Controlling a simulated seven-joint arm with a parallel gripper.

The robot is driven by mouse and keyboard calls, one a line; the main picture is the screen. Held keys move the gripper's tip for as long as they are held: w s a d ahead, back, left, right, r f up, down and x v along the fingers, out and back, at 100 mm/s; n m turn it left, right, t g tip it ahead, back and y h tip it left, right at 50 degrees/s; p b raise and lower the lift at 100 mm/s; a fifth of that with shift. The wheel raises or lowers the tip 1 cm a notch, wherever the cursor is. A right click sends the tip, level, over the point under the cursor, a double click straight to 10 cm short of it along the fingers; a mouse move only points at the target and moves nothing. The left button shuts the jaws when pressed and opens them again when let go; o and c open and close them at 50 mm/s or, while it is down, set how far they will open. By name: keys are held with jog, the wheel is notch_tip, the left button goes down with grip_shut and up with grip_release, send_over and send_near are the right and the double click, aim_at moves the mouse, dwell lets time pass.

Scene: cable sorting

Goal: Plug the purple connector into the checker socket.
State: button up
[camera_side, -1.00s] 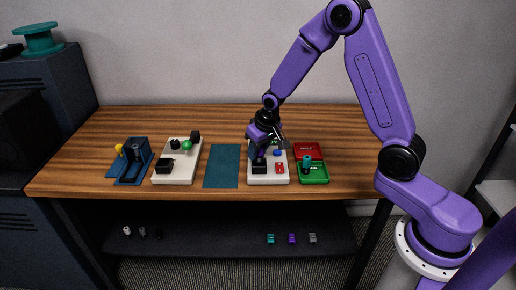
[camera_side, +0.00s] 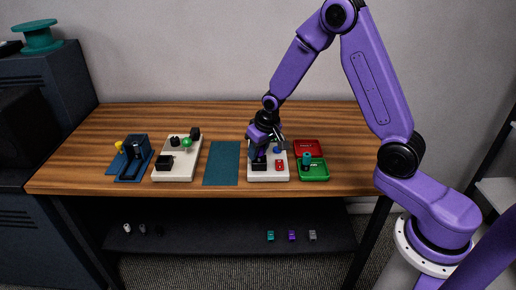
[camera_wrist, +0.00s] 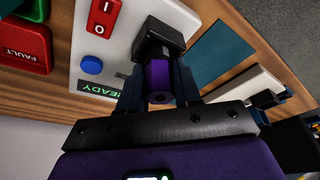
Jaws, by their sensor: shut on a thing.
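The purple connector (camera_wrist: 158,76) is between the two fingers of my gripper (camera_wrist: 158,92), which is shut on it. In the wrist view its far end meets the black checker socket (camera_wrist: 162,36); how deep it sits I cannot tell. The socket stands on the white checker panel (camera_wrist: 120,40), which also has a blue button, a red I/O switch and a READY display. In the side view my gripper (camera_side: 259,154) points down directly over the socket (camera_side: 259,166) and hides most of the connector.
A red FAULT tray (camera_side: 308,148) and a green tray (camera_side: 314,176) holding a teal-topped connector lie right of the checker. A teal mat (camera_side: 222,164) lies left of it. Beyond are a white fixture (camera_side: 177,176) and a blue holder (camera_side: 130,170).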

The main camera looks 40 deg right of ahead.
jog(key=shift+f, duration=0.15)
jog(key=o, duration=1.1)
jog(key=shift+a, duration=0.1)
jog(key=shift+c, duration=0.6)
jog(key=shift+o, duration=1.2)
jog(key=shift+r, duration=3.55)
